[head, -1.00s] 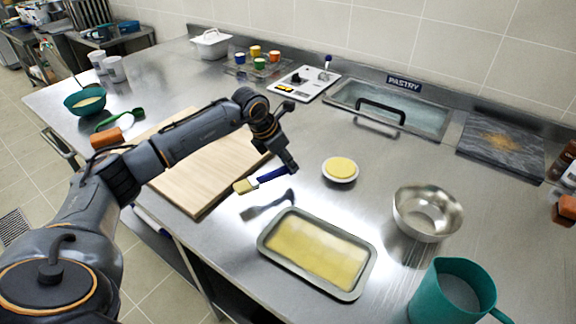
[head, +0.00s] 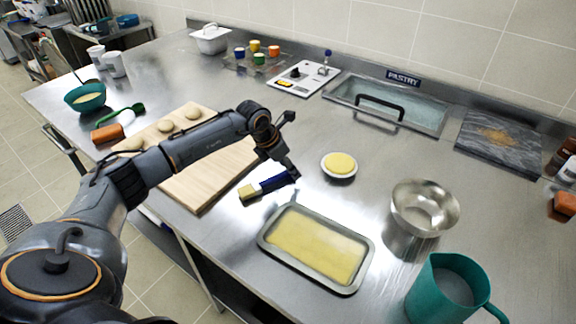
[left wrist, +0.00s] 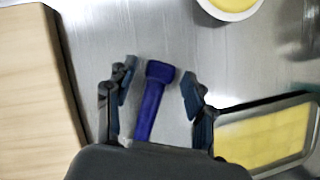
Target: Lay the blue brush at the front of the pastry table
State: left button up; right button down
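The blue brush (head: 272,184) lies on the steel pastry table (head: 340,120), between the wooden board and the yellow-filled tray. Its pale bristle end points left and its blue handle points right. My left gripper (head: 291,169) is just above the handle end. In the left wrist view the blue handle (left wrist: 152,100) lies between the two fingers of my left gripper (left wrist: 157,88), with gaps on both sides, so it is open. The bristles are hidden in that view. My right gripper is in neither view.
A yellow-filled tray (head: 268,243) is close in front of the brush. A wooden board (head: 200,188) with dough balls is to its left. A small dish (head: 339,176), a steel bowl (head: 425,226) and a teal jug (head: 425,290) stand to the right.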

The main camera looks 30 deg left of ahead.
aim_at(274, 177)
pick_arm(q)
jog(key=shift+r, duration=0.1)
jog(key=shift+a+r, duration=0.1)
jog(key=shift+r, duration=0.1)
jog(key=b+v, duration=0.2)
jog(key=v, duration=0.9)
jog(key=shift+s+r+b, duration=0.25)
jog(key=shift+b, duration=0.15)
jog(key=shift+a, duration=0.1)
